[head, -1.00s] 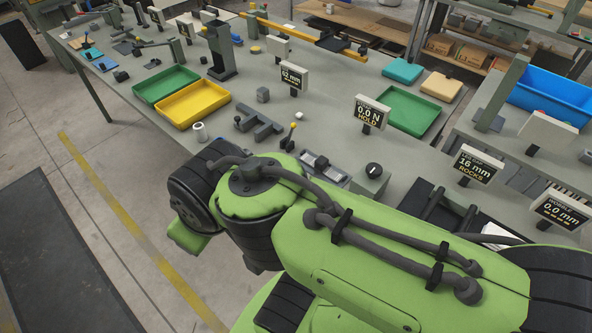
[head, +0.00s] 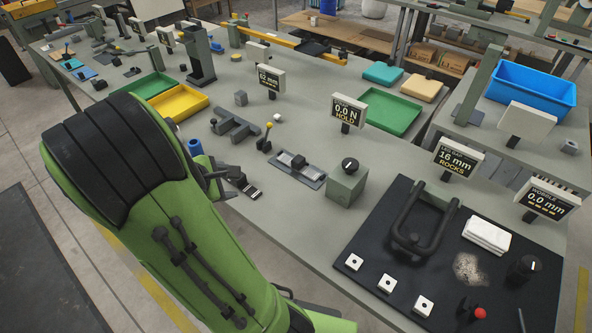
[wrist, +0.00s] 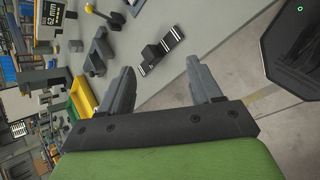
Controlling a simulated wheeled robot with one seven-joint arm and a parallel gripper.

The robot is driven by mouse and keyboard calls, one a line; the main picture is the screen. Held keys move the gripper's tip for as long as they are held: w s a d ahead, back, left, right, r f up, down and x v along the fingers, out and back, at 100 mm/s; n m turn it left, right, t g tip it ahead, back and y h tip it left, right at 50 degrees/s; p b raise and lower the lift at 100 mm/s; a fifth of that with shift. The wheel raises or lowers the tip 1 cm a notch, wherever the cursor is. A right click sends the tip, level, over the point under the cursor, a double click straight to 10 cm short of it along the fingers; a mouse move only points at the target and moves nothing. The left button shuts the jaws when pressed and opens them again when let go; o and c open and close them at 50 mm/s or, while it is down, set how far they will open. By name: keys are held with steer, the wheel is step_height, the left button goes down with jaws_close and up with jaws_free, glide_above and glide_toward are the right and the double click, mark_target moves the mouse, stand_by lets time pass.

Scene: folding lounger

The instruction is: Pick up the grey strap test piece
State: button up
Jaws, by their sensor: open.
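A dark grey strap-like piece with pale stripes (head: 246,187) lies near the front edge of the grey bench; I take it for the grey strap test piece. In the wrist view my gripper (wrist: 147,48) is open, with the piece ahead, between the fingers' directions. Nothing is held, and I see no contact.
A lever fixture (head: 266,140), a metal slide (head: 299,168) and a grey dial box (head: 347,186) stand close by. A blue cylinder (head: 194,147) is beside my arm. A yellow tray (head: 180,103) lies farther back. The bench edge drops to the floor.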

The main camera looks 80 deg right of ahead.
steer(key=s+d+f+n+g+h+b, duration=0.2)
steer(key=s+d+f+n+g+h, duration=0.35)
steer(key=d, duration=0.55)
steer(key=n+t+y+b, duration=0.1)
steer(key=n+t+b, duration=0.1)
glide_toward(297, 159)
steer(key=shift+g, duration=0.25)
steer(key=x, duration=0.5)
steer(key=shift+r, duration=0.1)
steer(key=x, duration=0.3)
steer(key=b+x, duration=0.1)
steer(key=x, duration=0.1)
steer(key=shift+s+d+f, duration=0.1)
steer(key=shift+d+f, duration=0.15)
steer(key=shift+f, duration=0.15)
steer(key=shift+r, duration=0.1)
steer(key=c, duration=1.1)
step_height(297, 159, up, 28)
steer(key=p, duration=0.8)
steer(key=shift+c, duration=0.3)
